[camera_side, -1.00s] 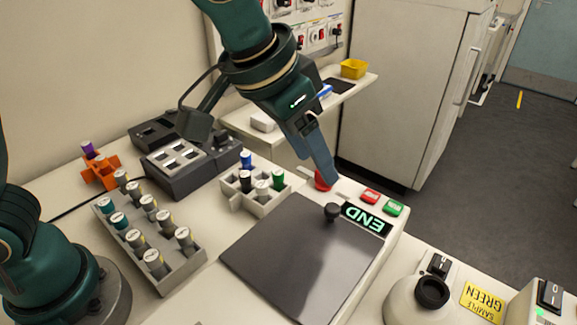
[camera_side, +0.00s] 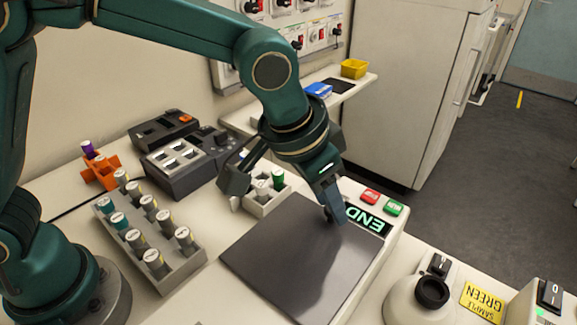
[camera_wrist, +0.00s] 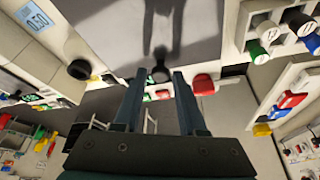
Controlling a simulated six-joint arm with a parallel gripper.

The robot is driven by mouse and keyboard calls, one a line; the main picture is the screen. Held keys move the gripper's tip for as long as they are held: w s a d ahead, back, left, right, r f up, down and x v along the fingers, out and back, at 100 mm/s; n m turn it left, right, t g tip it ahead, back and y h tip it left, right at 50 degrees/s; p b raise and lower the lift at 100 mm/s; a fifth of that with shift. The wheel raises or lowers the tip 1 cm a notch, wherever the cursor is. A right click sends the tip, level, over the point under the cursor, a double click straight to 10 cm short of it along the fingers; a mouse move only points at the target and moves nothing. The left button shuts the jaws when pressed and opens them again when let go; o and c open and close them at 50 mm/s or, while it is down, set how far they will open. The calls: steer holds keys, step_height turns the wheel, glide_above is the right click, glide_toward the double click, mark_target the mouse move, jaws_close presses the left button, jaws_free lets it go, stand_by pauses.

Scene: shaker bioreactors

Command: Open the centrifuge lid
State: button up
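The centrifuge's flat dark grey lid (camera_side: 285,262) lies closed on the pale housing in the side view. The display on the housing reads END (camera_side: 368,220). The lid's small dark round knob (camera_wrist: 160,75) shows between my fingertips in the wrist view, with a gap on each side. My gripper (camera_side: 334,214) is at the knob by the lid's display-side edge and mostly hides it in the side view. In the wrist view my gripper (camera_wrist: 159,76) is open, its two fingers apart. I cannot tell whether either finger touches the knob.
Red (camera_side: 370,196) and green (camera_side: 394,208) buttons sit close beside the display. A white tube rack (camera_side: 262,205) stands behind the lid, and a grey tube rack (camera_side: 182,262) is to its left. A white device with a black cap (camera_side: 432,292) stands at the front right.

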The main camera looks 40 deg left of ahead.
jaws_close()
stand_by(1.2)
